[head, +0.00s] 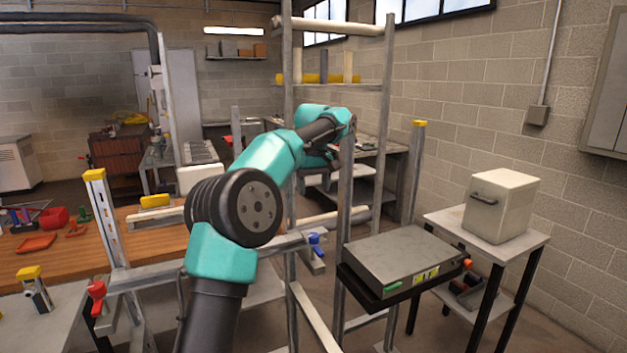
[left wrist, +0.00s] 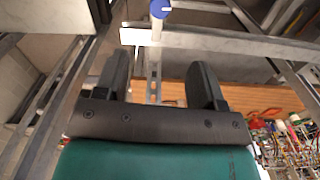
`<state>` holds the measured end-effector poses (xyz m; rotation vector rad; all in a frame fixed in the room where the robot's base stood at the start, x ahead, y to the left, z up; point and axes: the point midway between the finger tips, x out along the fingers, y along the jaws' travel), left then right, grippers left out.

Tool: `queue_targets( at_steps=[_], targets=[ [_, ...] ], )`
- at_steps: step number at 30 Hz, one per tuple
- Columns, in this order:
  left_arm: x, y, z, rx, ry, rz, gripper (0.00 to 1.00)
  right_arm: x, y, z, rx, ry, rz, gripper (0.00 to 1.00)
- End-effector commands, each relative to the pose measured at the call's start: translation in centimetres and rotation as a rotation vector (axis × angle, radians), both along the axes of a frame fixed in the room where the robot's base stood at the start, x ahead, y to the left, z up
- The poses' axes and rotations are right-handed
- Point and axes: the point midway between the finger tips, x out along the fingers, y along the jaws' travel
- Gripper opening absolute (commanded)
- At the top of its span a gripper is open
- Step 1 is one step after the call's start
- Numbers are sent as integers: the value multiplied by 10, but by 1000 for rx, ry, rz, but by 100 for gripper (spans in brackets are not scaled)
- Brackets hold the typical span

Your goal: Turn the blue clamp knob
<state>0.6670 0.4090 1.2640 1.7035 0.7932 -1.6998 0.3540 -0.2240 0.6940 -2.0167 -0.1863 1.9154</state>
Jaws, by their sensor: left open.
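The blue clamp knob (head: 314,239) sits on a small grey clamp on the metal frame, just right of my arm in the head view. In the left wrist view the blue knob (left wrist: 158,9) is at the top edge, on a pale stem above a light metal bar (left wrist: 200,41). My left gripper (left wrist: 160,78) is open, its two dark fingers apart with nothing held between them. The knob lies beyond the fingertips, clear of both. In the head view the fingers are mostly hidden by my arm. My right gripper is in neither view.
A grey flat unit (head: 400,262) sits on a black tray right of the knob. Metal uprights (head: 346,200) stand close by. A red knob (head: 97,290) is on the frame's left. A wooden bench (head: 60,255) holds tools. A white box (head: 502,205) stands on a side table.

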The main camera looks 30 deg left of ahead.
Motion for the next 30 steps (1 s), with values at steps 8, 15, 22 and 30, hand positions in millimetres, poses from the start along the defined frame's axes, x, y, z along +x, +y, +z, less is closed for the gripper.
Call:
queue_targets(
  at_steps=[8,15,22,30],
  targets=[
    [0,0,19,0,1,0,63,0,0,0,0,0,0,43],
    [0,0,20,1,2,0,63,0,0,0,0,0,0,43],
    [0,0,19,0,1,0,63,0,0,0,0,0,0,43],
    [15,-13,-13,-32,-24,-55,63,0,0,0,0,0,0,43]
  ],
)
